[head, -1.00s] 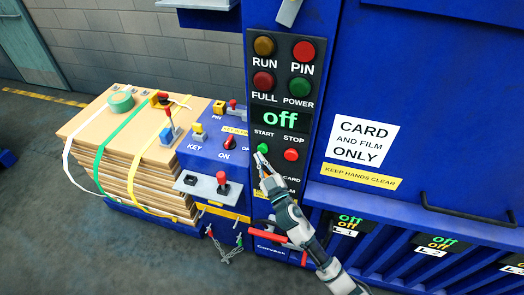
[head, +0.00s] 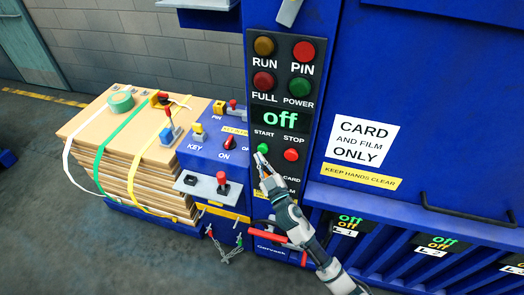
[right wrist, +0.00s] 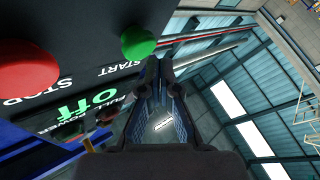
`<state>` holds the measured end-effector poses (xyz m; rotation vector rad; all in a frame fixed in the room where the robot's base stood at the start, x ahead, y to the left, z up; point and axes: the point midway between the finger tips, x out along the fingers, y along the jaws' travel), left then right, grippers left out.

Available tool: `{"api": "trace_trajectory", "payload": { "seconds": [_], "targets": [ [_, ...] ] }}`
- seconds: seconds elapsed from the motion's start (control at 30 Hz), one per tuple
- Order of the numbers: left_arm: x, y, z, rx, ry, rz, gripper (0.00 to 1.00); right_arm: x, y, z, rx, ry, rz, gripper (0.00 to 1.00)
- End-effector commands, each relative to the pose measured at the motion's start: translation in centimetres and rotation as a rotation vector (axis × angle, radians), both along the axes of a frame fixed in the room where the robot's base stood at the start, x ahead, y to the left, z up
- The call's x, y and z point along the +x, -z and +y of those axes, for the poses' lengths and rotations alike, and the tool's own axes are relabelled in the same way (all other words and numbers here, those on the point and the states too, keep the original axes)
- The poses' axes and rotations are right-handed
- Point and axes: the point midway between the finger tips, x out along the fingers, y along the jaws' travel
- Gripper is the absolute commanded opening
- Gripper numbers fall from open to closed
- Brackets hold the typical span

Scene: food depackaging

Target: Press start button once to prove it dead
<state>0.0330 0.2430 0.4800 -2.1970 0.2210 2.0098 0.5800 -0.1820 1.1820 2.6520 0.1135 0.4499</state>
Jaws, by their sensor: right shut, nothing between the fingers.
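The green start button (head: 263,148) is on the black control panel (head: 258,205) of the blue machine, under the START label. It shows large in the right wrist view (right wrist: 138,42). My right gripper (head: 260,159) is shut and empty, with its fingertips at the lower edge of the start button. In the right wrist view the fingertips (right wrist: 158,68) are just beside the button; I cannot tell whether they touch it. The display (head: 281,119) reads "off" in green. The red stop button (head: 291,155) is just right of the start button. My left gripper is not in view.
A blue side box with a red ON switch (head: 229,143) and a red-knobbed lever (head: 222,180) stands left of the panel. Strapped cardboard (head: 150,185) is stacked farther left. Floor at the lower left is clear.

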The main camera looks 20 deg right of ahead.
Motion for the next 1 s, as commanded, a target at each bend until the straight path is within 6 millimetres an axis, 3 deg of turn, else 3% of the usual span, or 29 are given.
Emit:
{"api": "trace_trajectory", "payload": {
  "seconds": [1.0],
  "targets": [
    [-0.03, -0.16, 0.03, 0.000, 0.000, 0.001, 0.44, 0.75, -0.17, -0.56, 0.000, 0.000, 0.000, 0.00]
  ]
}}
